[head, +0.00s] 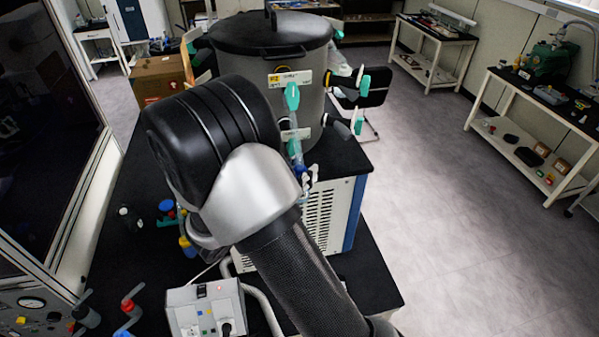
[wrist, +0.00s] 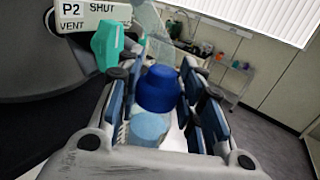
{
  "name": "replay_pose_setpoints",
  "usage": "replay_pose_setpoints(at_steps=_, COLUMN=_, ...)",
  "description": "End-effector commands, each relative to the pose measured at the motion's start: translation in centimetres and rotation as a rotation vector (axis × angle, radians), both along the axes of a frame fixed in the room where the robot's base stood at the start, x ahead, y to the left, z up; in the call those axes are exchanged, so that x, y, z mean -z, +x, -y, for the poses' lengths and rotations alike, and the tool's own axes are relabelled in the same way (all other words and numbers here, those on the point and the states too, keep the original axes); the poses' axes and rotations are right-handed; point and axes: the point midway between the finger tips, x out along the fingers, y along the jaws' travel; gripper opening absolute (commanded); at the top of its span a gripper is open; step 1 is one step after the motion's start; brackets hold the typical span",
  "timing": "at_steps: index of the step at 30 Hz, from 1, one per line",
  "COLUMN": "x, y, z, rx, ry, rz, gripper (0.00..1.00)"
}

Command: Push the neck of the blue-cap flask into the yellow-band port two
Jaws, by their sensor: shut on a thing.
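My gripper (wrist: 160,72) is shut on the blue-cap flask, with a finger pad on each side. The flask's blue cap (wrist: 159,88) and its clear, pale-blue body (wrist: 149,127) show between the fingers. In the head view a bit of blue cap (head: 300,170) shows just below port two's clear tube (head: 295,148); my arm hides most of the flask. Port two has a green valve handle (head: 292,96), also in the wrist view (wrist: 107,44), beside the P2 label (wrist: 92,15) reading VENT and SHUT. I cannot tell whether the neck touches the port; no yellow band is clear there.
The grey drum (head: 270,60) stands behind port two. More green-handled ports (head: 360,82) stick out on its right. Flasks with coloured caps (head: 167,207) and a grey control box (head: 205,308) stand on the black bench at left. The floor at right is clear.

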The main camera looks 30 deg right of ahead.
Motion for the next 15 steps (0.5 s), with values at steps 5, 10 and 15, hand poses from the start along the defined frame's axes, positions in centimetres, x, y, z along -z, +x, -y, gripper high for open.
replay_pose_setpoints(at_steps=5, x=-0.47, y=0.35, z=0.04, rx=-0.002, ry=-0.003, rz=0.006, gripper=0.00)
replay_pose_setpoints(at_steps=10, x=-0.73, y=0.62, z=0.11, rx=-0.002, ry=-0.003, rz=0.007, gripper=0.00)
replay_pose_setpoints(at_steps=15, x=-0.66, y=0.64, z=0.10, rx=-0.003, ry=-0.002, rz=0.007, gripper=0.43)
